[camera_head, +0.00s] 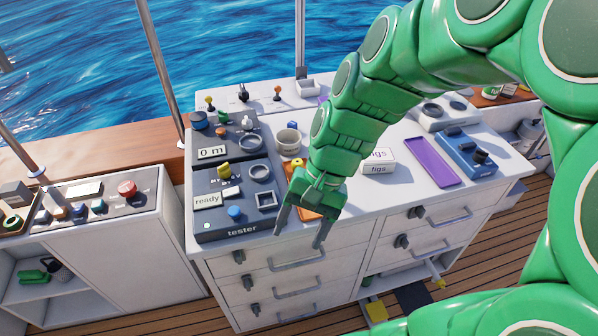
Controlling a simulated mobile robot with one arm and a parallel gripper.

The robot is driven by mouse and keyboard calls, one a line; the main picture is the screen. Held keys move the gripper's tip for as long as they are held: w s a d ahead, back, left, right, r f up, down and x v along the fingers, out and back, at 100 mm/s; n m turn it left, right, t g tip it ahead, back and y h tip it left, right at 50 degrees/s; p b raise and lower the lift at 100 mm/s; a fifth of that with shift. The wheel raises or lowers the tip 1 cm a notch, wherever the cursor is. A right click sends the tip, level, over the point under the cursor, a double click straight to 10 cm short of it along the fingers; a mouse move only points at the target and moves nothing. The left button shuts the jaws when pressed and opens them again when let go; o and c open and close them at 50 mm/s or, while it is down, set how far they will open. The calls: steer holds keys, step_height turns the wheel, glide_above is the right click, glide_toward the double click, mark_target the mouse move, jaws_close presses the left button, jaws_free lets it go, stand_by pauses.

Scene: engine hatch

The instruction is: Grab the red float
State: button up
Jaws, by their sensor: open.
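My gripper (300,236) is open, with its two fingers pointing down and nothing visible between them. It hangs over the front edge of the white cabinet top, just right of the tester. I cannot make out a clear red float. An orange flat piece (312,211) shows partly behind my gripper; most of it is hidden, and I cannot tell what it is. A red round knob (127,188) sits on the left console, far to the left of my gripper.
The dark tester (236,232) stands left of my gripper. A cup (288,140), a figs box (378,160), a purple tray (432,162) and a blue device (466,152) stand on the white top. Drawer handles (297,260) stick out below. My green arm hides part of the top.

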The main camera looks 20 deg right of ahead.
steer(key=w+d+f+m+t+y, duration=0.2)
steer(key=w+d+m, duration=0.1)
steer(key=w+m, duration=0.1)
steer(key=w+d+f+m+t+y, duration=0.1)
steer(key=w+d+f+m+y, duration=0.1)
steer(key=w+m, duration=0.3)
steer(key=w+d+f+m+t+y, duration=0.2)
steer(key=w+d+f+m+y, duration=0.1)
steer(key=w, duration=0.5)
steer(key=shift+w+d+f+m+t, duration=0.3)
steer(key=shift+d+f+m, duration=0.25)
steer(key=shift+d+m, duration=0.15)
steer(key=w+d+f+m+t, duration=0.1)
steer(key=d, duration=0.1)
steer(key=d+f+m+t, duration=0.1)
steer(key=d+m, duration=0.1)
steer(key=w+d+f+m, duration=0.1)
steer(key=d+f+m, duration=0.1)
steer(key=shift+w+d+f+t, duration=0.1)
steer(key=shift+w+d+t, duration=0.1)
steer(key=shift+w+t, duration=0.2)
steer(key=shift+r+x, duration=0.15)
steer(key=shift+x, duration=1.3)
steer(key=shift+r+x, duration=0.1)
steer(key=shift+x, duration=2.4)
steer(key=c, duration=1.1)
